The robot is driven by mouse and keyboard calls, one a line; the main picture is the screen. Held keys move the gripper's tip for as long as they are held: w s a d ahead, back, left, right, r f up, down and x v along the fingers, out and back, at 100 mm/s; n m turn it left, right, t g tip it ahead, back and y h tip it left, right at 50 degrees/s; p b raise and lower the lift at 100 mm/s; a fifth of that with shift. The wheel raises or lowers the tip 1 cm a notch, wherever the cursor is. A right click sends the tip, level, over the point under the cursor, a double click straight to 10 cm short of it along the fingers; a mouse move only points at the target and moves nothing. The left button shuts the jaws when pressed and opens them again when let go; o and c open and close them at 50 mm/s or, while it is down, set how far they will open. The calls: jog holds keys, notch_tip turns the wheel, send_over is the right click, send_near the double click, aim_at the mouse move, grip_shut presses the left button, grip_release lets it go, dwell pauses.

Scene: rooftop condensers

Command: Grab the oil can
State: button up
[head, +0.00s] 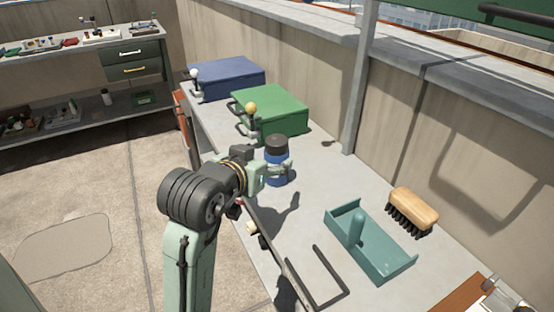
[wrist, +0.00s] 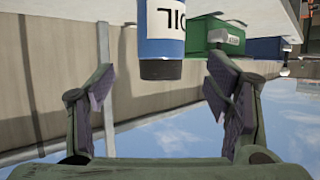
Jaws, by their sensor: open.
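The oil can (head: 276,155) is blue with a black top and stands upright on the grey bench. My gripper (head: 280,170) is at the can in the head view, its fingers partly overlapping the can's body. In the wrist view the picture is upside down. There the oil can (wrist: 162,35) shows a white label with dark letters and its black top, between and beyond the open fingers of my gripper (wrist: 160,85). I see gaps on both sides of it and no contact.
A green case (head: 275,112) and a blue case (head: 228,78) stand behind the can. A teal tray (head: 385,262) with an upright post and a wooden brush (head: 413,208) lie to the right. A dark rail runs along the bench's front edge.

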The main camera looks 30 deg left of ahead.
aim_at(277, 151)
jog(key=p+x, duration=0.2)
jog(key=x, duration=0.5)
jog(key=shift+w+f, duration=0.1)
jog(key=shift+w, duration=0.3)
jog(key=c, duration=1.5)
